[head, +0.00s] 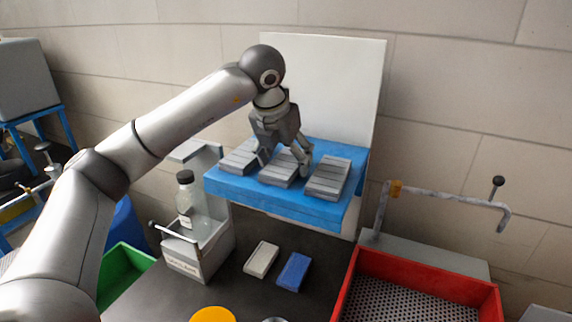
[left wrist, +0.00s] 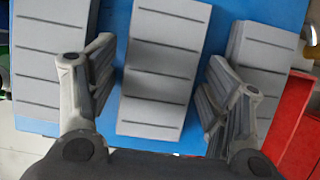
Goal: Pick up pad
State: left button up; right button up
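Three grey grooved pads lie side by side on a blue block: the left pad (head: 239,156), the middle pad (head: 279,172) and the right pad (head: 327,178). My left gripper (head: 284,160) is above the middle pad, pointing down. In the left wrist view its two fingers are apart, one on each side of the middle pad (left wrist: 164,70), with gaps between fingers and pad. It is open and empty. The left pad (left wrist: 55,65) and right pad (left wrist: 262,60) are partly hidden behind the fingers there. My right gripper is not in view.
The blue block (head: 290,205) stands before a white panel (head: 345,75). A bottle (head: 190,205) stands in a grey holder at left. A white block (head: 261,259) and a blue block (head: 293,272) lie on the dark table. A red tray (head: 430,285) is at right, a green bin (head: 122,268) at left.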

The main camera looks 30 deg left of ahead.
pick_arm(q)
jog(key=c, duration=0.4)
jog(key=shift+r, duration=0.15)
